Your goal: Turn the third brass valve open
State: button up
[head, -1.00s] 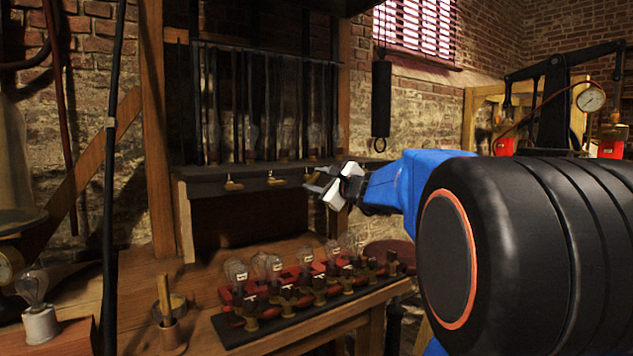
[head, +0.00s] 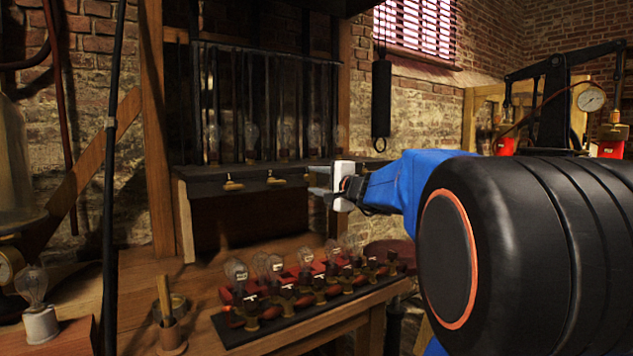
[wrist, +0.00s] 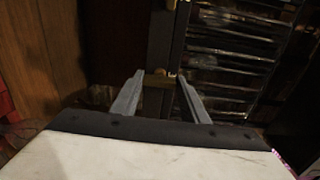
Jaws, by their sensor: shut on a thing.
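A row of brass valves sits along the front of the dark shelf under the glass tubes in the head view. The first valve (head: 233,185) is at the left and the second valve (head: 276,181) is right of it. My gripper (head: 314,180) is at the right part of that shelf front, at the third valve. In the wrist view the third brass valve (wrist: 158,81) lies between the two fingertips of my gripper (wrist: 159,84), which is shut on it. In the head view the fingers mostly hide this valve.
Below stands a wooden bench (head: 200,330) with a dark board (head: 240,335) carrying several glass bulbs and brass fittings. A wooden post (head: 157,130) rises left of the shelf. A black cylinder (head: 381,98) hangs on cords right of the shelf, above my arm.

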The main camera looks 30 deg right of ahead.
jog(key=shift+f, duration=0.1)
dwell(0.5)
jog(key=o, duration=1.1)
jog(key=shift+c, duration=0.2)
jog(key=shift+s, duration=0.1)
jog(key=s, duration=1.7)
jog(key=shift+s, duration=0.15)
